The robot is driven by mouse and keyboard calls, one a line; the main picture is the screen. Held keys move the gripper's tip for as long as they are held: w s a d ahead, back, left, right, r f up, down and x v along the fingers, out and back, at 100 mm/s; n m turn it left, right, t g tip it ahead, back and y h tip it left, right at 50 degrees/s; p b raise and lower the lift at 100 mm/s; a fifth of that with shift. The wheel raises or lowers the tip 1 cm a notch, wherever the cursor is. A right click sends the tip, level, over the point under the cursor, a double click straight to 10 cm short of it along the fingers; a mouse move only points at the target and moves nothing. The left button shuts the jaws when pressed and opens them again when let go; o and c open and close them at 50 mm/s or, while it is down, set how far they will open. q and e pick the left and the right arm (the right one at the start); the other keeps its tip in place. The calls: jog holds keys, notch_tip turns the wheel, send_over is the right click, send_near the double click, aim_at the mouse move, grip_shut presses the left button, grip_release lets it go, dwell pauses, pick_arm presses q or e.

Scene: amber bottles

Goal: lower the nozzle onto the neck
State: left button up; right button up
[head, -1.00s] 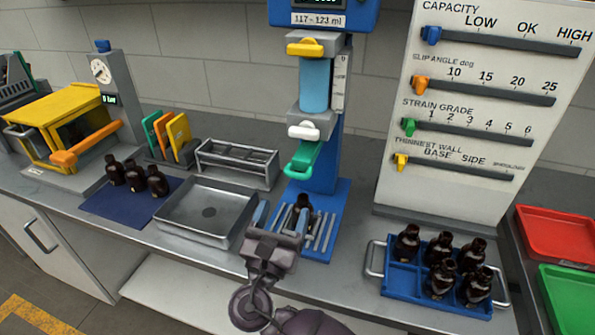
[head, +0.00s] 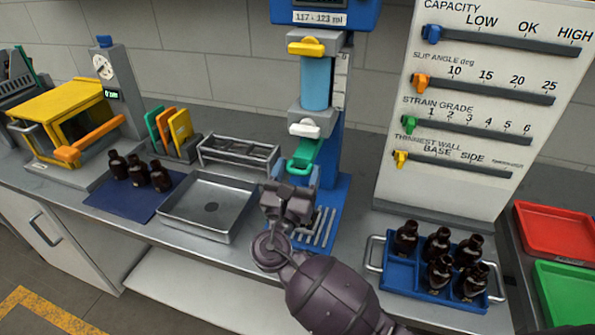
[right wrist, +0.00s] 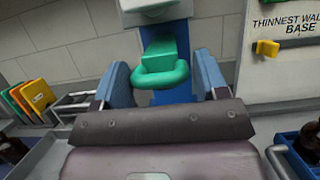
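The blue filling stand (head: 335,150) carries a clear blue cylinder (head: 315,83) and a grey-white block (head: 310,125). Below the block is a green handle with a loop (head: 303,158); it also shows in the right wrist view (right wrist: 162,72). My right gripper (head: 298,175) is raised in front of the stand, just below the loop in the head view. In the right wrist view its blue fingers (right wrist: 165,82) are apart, with the green loop seen between them; I see no contact. The bottle on the stand's base, its neck and the nozzle tip are hidden. My left gripper is not in view.
A blue crate (head: 401,272) of several dark bottles stands right of the stand. Left are a metal tray (head: 180,222), a wire rack (head: 240,158) and dark bottles on a blue mat (head: 103,201). The slider board (head: 450,185) rises at the right.

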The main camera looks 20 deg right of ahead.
jog(key=c, duration=0.8)
notch_tip(320, 180, down, 8)
jog(key=b, duration=0.4)
jog(key=shift+r, duration=0.25)
jog(key=shift+c, duration=0.2)
jog(key=o, duration=0.9)
jog(key=shift+o, duration=0.5)
jog(key=shift+s+r, duration=0.1)
